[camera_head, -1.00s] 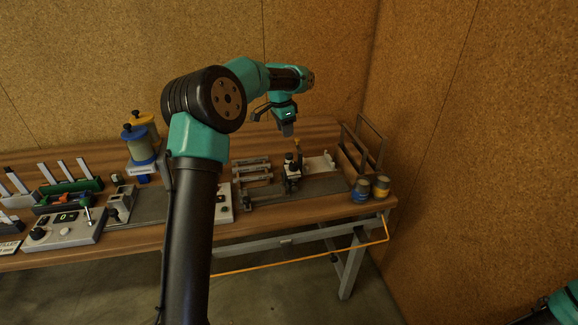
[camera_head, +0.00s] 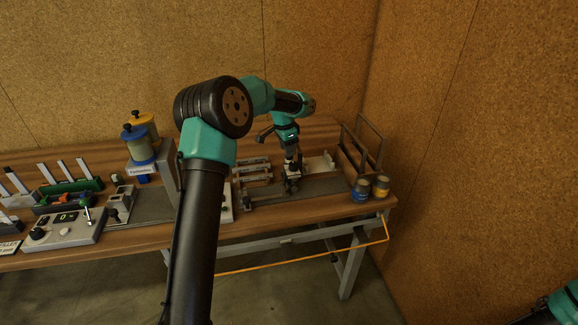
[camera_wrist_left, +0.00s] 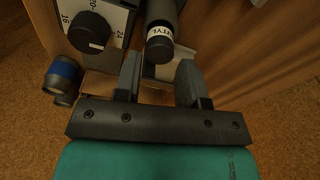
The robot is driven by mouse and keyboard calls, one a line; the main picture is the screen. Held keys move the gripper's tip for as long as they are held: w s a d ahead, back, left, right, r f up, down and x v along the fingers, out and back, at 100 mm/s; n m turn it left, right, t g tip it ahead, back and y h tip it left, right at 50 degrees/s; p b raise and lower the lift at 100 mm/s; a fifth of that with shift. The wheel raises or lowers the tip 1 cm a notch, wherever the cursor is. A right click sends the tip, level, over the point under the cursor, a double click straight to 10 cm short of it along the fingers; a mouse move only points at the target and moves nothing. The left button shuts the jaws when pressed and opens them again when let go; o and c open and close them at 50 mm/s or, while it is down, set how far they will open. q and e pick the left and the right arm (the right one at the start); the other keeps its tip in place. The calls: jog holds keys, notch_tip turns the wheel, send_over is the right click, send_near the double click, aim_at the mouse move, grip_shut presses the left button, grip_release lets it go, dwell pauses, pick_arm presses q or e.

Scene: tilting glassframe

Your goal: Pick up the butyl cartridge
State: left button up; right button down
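The butyl cartridge (camera_wrist_left: 160,47) shows in the left wrist view as a dark cylinder with a white label band reading "TYL". Its near end lies about level with my left fingertips, between them in the picture. My left gripper (camera_wrist_left: 159,68) is open, with clear gaps on both sides of the cartridge and no visible contact. In the head view my left gripper (camera_head: 292,158) points down over the dark fixture on the bench, and I cannot make out the cartridge there.
A dial (camera_wrist_left: 89,32) with numbers stands left of the cartridge in the wrist view. Grey rails (camera_head: 252,170) lie left of the fixture.

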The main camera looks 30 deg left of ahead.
pick_arm(q)
jog(key=shift+w+d+f, duration=0.1)
jog(key=shift+f, duration=0.9)
jog(key=shift+w+d+f, duration=0.1)
jog(key=shift+f, duration=0.85)
jog(key=shift+c, duration=0.3)
jog(key=c, duration=0.5)
jog(key=shift+r, duration=0.15)
jog(key=shift+c, duration=0.2)
notch_tip(320, 180, up, 10)
jog(key=shift+f, duration=0.1)
